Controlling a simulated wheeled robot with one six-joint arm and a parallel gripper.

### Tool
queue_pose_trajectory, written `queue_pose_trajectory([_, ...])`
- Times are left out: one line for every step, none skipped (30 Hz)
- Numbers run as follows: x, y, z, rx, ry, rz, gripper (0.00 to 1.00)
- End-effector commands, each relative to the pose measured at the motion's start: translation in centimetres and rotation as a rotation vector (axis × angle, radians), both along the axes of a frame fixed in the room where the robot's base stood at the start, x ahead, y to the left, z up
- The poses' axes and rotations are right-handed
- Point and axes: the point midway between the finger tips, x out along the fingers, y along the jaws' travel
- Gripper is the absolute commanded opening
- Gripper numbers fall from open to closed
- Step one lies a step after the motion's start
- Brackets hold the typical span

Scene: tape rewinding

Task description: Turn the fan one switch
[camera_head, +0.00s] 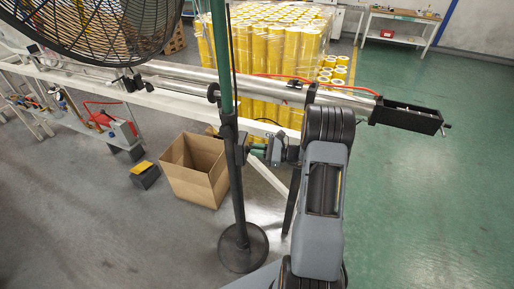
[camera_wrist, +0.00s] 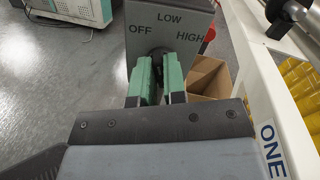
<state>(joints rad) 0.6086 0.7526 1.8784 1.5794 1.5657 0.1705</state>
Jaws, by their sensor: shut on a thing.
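The fan's grey switch box (camera_wrist: 187,18) fills the top middle of the wrist view, marked OFF, LOW and HIGH. My gripper (camera_wrist: 158,68) has its green fingers shut on the dark switch knob (camera_wrist: 158,52). The fingers cover most of the knob, so I cannot tell which mark it points to. In the head view my gripper (camera_head: 257,151) reaches left to the fan's pole (camera_head: 225,90). The switch box is hard to make out there. The black fan (camera_head: 100,25) is at the top left, and its round base (camera_head: 243,247) stands on the floor.
An open cardboard box (camera_head: 195,175) sits left of the pole. A white machine frame with a long metal roller (camera_head: 190,73) runs behind it, bearing a "ONE" label (camera_wrist: 272,142). Yellow tape rolls (camera_head: 270,45) stand behind. The green floor (camera_head: 440,180) at right is clear.

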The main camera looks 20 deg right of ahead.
Motion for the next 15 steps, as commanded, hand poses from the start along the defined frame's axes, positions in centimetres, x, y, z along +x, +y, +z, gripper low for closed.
queue_pose_trajectory([0.04,-0.04,0.31,0.022,0.03,-0.001,0.0])
queue_pose_trajectory([0.05,-0.05,0.31,0.034,0.047,-0.001,0.0])
queue_pose_trajectory([0.07,-0.07,0.32,0.051,0.071,-0.001,0.0])
queue_pose_trajectory([0.08,-0.07,0.32,0.063,0.089,-0.001,0.0])
queue_pose_trajectory([0.1,-0.08,0.31,0.075,0.104,-0.001,0.0])
queue_pose_trajectory([0.12,-0.09,0.3,0.09,0.125,-0.001,0.0])
queue_pose_trajectory([0.13,-0.1,0.28,0.101,0.141,-0.001,0.0])
queue_pose_trajectory([0.14,-0.11,0.28,0.11,0.154,-0.001,0.0])
queue_pose_trajectory([0.15,-0.12,0.28,0.123,0.172,-0.001,0.0])
queue_pose_trajectory([0.17,-0.13,0.28,0.131,0.183,-0.001,0.0])
queue_pose_trajectory([0.17,-0.14,0.28,0.139,0.195,-0.001,0.0])
queue_pose_trajectory([0.19,-0.16,0.27,0.149,0.208,-0.001,0.0])
queue_pose_trajectory([0.19,-0.16,0.26,0.156,0.218,-0.001,0.0])
queue_pose_trajectory([0.2,-0.17,0.25,0.162,0.227,-0.001,0.0])
queue_pose_trajectory([0.21,-0.17,0.23,0.169,0.237,-0.002,0.0])
